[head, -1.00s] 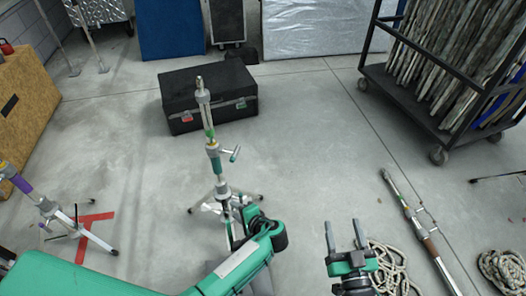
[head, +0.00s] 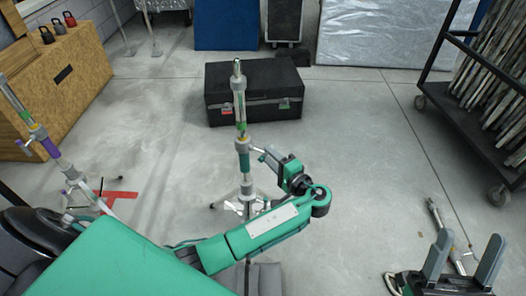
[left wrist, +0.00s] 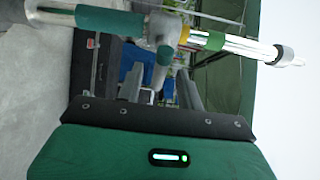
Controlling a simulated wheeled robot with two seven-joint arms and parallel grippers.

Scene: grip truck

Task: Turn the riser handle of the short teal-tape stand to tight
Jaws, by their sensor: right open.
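The short teal-tape stand (head: 243,160) stands upright on spread legs in the middle of the head view. In the left wrist view its teal tape (left wrist: 108,22) and metal tube run sideways across the top. The riser handle (left wrist: 163,58) sticks out from the collar towards my left gripper. My left gripper (head: 266,152) is beside the stand at collar height. Its two fingers (left wrist: 160,78) are apart, with the handle's end seen in the gap between them; contact cannot be told. My right gripper (head: 468,242) is open and empty at the lower right.
A black case (head: 262,92) lies behind the stand. A wheeled rack (head: 500,160) is at the right. Another stand (head: 436,212) lies on the floor.

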